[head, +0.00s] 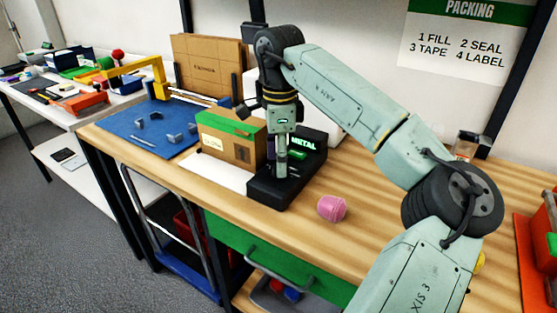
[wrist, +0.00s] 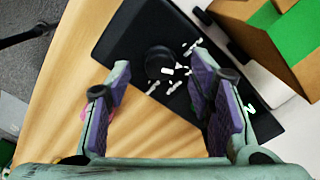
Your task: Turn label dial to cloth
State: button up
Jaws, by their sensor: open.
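The label machine (head: 262,190) is a black box on the wooden bench, with a small display (head: 303,143) showing green letters that read METAL. In the wrist view its black round dial (wrist: 158,60) sits on the dark panel, with several white marks around it, too small to read. My gripper (head: 281,165) points down over the machine and hides the dial in the head view. In the wrist view the purple-padded fingers of my gripper (wrist: 160,80) are apart, with the dial showing between and beyond them. I cannot tell whether either finger touches it.
A cardboard box with green tape (head: 243,150) stands close left of the machine. A pink object (head: 331,208) lies on the bench to its right. A blue mat (head: 125,128) with grey parts lies further left. The bench front (head: 350,258) is mostly clear.

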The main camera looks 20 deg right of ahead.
jog(key=shift+f, duration=0.7)
jog(key=shift+c, duration=0.5)
grip_shut()
